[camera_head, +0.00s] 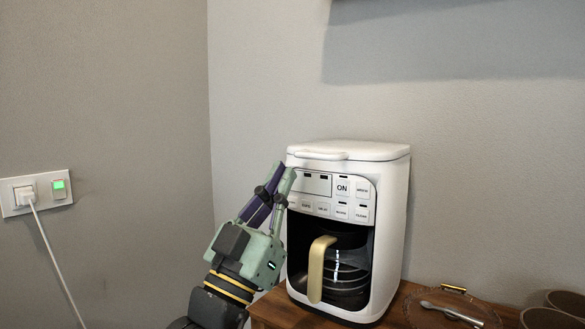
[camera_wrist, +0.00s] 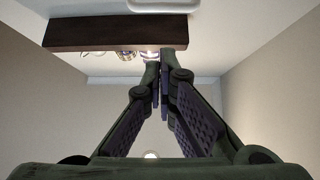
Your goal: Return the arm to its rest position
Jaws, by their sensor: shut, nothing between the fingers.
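My gripper (camera_head: 280,172) is shut and empty, raised in front of the left side of a white coffee maker (camera_head: 388,180). In the head view its fingertips overlap the left end of the button panel (camera_head: 340,200); I cannot tell whether they touch it. In the wrist view the fingers of my gripper (camera_wrist: 158,62) meet at the tips and point up toward a dark wooden shelf (camera_wrist: 85,32). A glass carafe with a gold handle (camera_head: 318,270) sits in the coffee maker.
The coffee maker stands on a wooden cabinet top (camera_head: 275,311). A round glass dish with tongs (camera_head: 452,311) and dark cups (camera_head: 548,317) are at the right. A wall socket with a plugged white cable (camera_head: 25,195) is at the left. Bare wall lies between socket and gripper.

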